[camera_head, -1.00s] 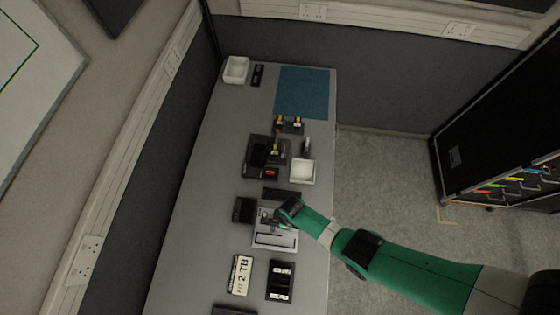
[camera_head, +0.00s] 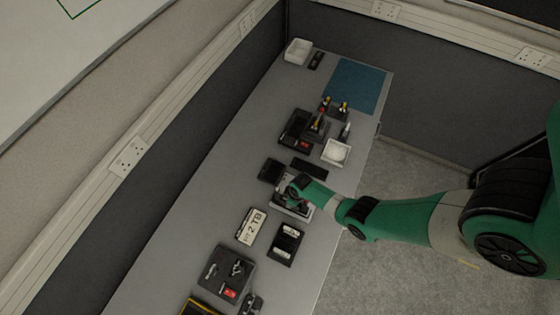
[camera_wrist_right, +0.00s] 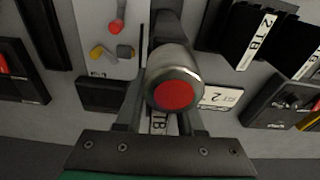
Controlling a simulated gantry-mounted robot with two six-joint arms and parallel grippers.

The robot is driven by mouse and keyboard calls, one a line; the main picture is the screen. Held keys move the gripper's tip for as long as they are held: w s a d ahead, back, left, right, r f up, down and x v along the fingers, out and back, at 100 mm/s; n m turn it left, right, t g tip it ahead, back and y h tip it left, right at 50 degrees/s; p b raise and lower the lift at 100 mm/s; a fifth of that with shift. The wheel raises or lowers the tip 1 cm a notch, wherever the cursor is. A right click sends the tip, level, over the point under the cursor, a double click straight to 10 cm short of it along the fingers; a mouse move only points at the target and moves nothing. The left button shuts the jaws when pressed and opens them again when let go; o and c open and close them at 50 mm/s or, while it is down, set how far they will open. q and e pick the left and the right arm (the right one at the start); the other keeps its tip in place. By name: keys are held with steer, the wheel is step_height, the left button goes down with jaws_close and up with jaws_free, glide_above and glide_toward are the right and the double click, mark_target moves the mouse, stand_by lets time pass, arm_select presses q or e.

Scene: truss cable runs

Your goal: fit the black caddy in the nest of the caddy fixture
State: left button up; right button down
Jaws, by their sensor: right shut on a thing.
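The caddy fixture (camera_head: 299,211), a pale plate with dark fittings, lies partly under my right gripper (camera_head: 291,191) in the head view. In the right wrist view its pale plate (camera_wrist_right: 92,18) shows red and yellow knobs. My right gripper is shut around a cylinder with a metal rim and red end (camera_wrist_right: 173,94). A dark part runs behind the cylinder, and a small white label (camera_wrist_right: 158,123) shows between the fingers. I cannot tell whether these belong to the black caddy, or whether it sits in the nest. My left gripper is not in view.
A black box (camera_head: 270,170) and dark bar (camera_head: 309,168) sit beyond the fixture. A white tray (camera_head: 336,152) stands farther along. The bench's left strip is clear.

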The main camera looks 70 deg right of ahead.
steer(key=shift+s+d+f+m, duration=0.2)
steer(key=shift+s+d+m, duration=0.15)
steer(key=shift+d, duration=0.4)
step_height(320, 180, down, 4)
steer(key=b, duration=0.4)
steer(key=shift+f+b, duration=0.25)
steer(key=shift+b, duration=0.05)
steer(key=shift+f+b, duration=0.55)
steer(key=shift+b, duration=0.05)
stand_by(0.4)
steer(key=shift+f+b, duration=0.35)
steer(key=shift+f, duration=0.05)
